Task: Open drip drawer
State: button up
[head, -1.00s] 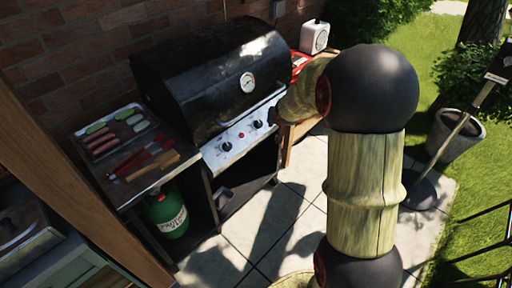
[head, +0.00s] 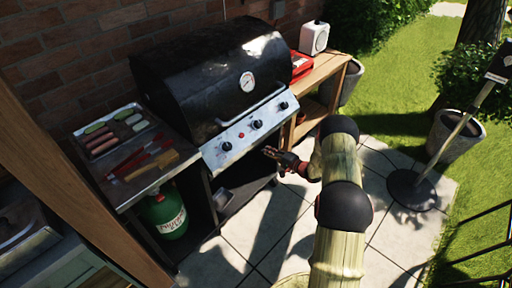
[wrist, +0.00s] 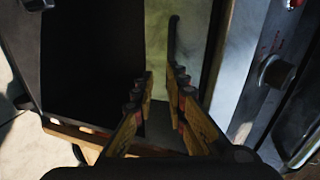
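The black grill (head: 215,75) has a silver control panel (head: 245,132) with knobs, and an open dark cabinet space below it. A small grey box-like part (head: 223,196) shows in that space; I cannot tell for sure whether it is the drip drawer. My gripper (head: 268,151) is just below the right part of the control panel, in front of the cabinet. In the wrist view my gripper (wrist: 163,78) is open, with nothing between its fingers. A thin black bar (wrist: 174,40) lies beyond the fingertips, along a pale surface (wrist: 157,60).
A side shelf (head: 150,180) at left carries a tray of food (head: 112,132) and utensils. A green gas bottle (head: 165,213) stands below. A wooden table (head: 325,72) with a red case (head: 300,66) is at right. Paving (head: 270,225) in front is clear.

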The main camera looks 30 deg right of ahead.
jog(key=shift+y, duration=0.4)
jog(key=b+x, duration=0.1)
jog(key=x, duration=0.1)
jog(key=r+b+x, duration=0.1)
jog(key=x, duration=0.4)
jog(key=shift+w+a+r+b, duration=0.1)
jog(key=shift+w+a+b, duration=0.3)
jog(key=shift+w, duration=0.1)
jog(key=shift+c, duration=0.7)
grip_shut()
